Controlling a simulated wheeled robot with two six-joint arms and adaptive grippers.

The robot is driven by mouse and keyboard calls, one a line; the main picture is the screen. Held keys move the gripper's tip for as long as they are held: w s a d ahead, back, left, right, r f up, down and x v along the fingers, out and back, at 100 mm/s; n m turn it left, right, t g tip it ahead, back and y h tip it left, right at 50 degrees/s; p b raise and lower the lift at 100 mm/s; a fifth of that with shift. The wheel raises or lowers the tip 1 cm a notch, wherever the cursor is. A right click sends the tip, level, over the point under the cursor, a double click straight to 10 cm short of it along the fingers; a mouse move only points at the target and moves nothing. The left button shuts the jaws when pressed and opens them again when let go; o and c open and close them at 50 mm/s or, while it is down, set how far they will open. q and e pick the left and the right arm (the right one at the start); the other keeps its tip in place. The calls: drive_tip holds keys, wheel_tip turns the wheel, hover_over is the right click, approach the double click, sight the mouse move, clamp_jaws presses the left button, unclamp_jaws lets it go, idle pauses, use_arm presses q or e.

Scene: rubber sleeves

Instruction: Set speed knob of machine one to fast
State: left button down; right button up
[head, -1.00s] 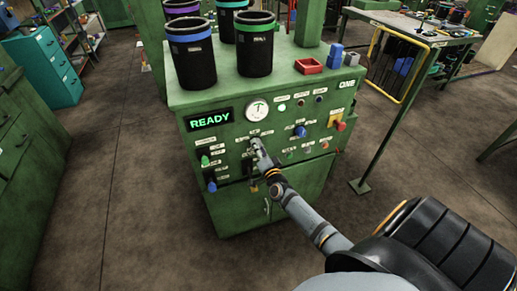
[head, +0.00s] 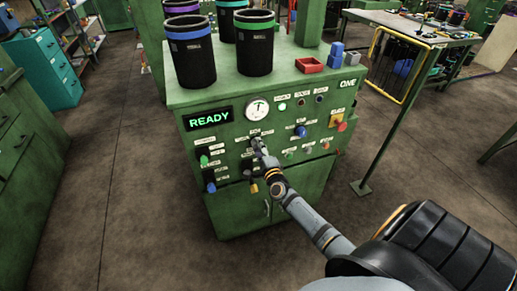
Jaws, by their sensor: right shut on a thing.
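Machine one is the green cabinet (head: 225,215) marked "ONE", with a lit "READY" display (head: 208,118) on its sloped front panel. My right gripper (head: 257,143) is at the middle of the panel, below the round gauge (head: 257,109). It is shut on a control there, which the fingers hide, so its setting cannot be read. A blue knob (head: 300,131) is to the right of the gripper, and a green knob (head: 204,160) is to the left. The labels are too small to read. My left gripper is not in view.
Several black sleeves with coloured bands (head: 193,60) stand on top of the machine, beside a red tray (head: 310,65) and a blue block (head: 336,54). A red and yellow stop button (head: 339,126) is at the panel's right. A workbench (head: 400,30) stands behind right.

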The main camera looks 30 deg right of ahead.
drive_tip(key=shift+f, duration=0.1)
idle(0.3)
drive_tip(key=o, duration=1.2)
drive_tip(key=v, duration=1.2)
drive_tip(key=shift+s, duration=0.1)
